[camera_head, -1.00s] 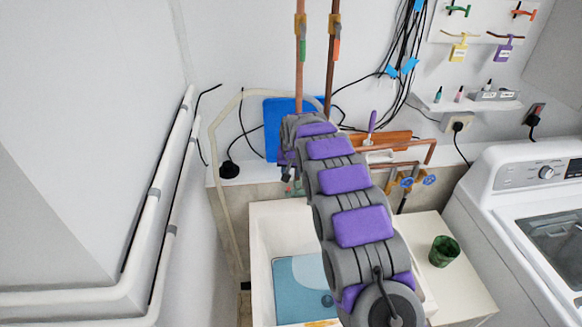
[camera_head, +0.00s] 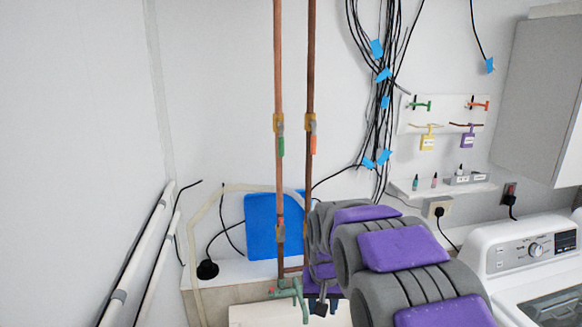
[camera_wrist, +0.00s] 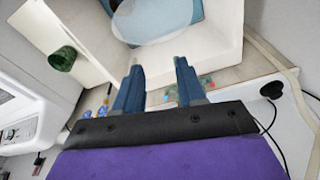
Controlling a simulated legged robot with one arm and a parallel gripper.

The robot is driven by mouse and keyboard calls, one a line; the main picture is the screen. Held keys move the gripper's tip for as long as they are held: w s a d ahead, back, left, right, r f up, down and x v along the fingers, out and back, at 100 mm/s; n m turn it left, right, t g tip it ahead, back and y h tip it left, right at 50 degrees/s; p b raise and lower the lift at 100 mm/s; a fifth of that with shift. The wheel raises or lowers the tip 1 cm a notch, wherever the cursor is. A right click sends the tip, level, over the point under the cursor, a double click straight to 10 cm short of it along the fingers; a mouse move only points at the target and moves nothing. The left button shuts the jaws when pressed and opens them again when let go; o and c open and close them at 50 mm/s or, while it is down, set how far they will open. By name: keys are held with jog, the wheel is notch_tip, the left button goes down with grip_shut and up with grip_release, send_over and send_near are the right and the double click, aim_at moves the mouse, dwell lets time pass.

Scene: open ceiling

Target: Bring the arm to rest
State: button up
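My arm (camera_head: 402,248), grey with purple pads, reaches from the lower right toward the wall in the head view. Its far end is low in front of the copper pipes, and my gripper is mostly hidden there. In the wrist view my gripper (camera_wrist: 159,64) shows two blue fingers standing apart with nothing between them. Beyond the fingertips is the white sink basin (camera_wrist: 222,52) with a blue area inside. I cannot tell the distance from the fingers to the basin.
Copper pipes (camera_head: 279,75) with valves run down the wall, near my arm's far end. A green tap (camera_head: 288,288) is just left of it. A white washing machine (camera_head: 522,258) stands right. A green cup (camera_wrist: 62,58) shows in the wrist view. Black cables (camera_head: 375,60) hang above.

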jog(key=s+d+f+g+b, duration=0.1)
jog(key=s+d+f, duration=0.1)
jog(key=s, duration=1)
jog(key=s+d+f+g+b, duration=0.1)
jog(key=s+d+b, duration=0.1)
jog(key=s, duration=1)
jog(key=s+d+f+g+b, duration=0.1)
jog(key=s+d+f+b, duration=0.1)
jog(key=s, duration=1.1)
jog(key=shift+d+f+g, duration=0.3)
jog(key=shift+f, duration=0.05)
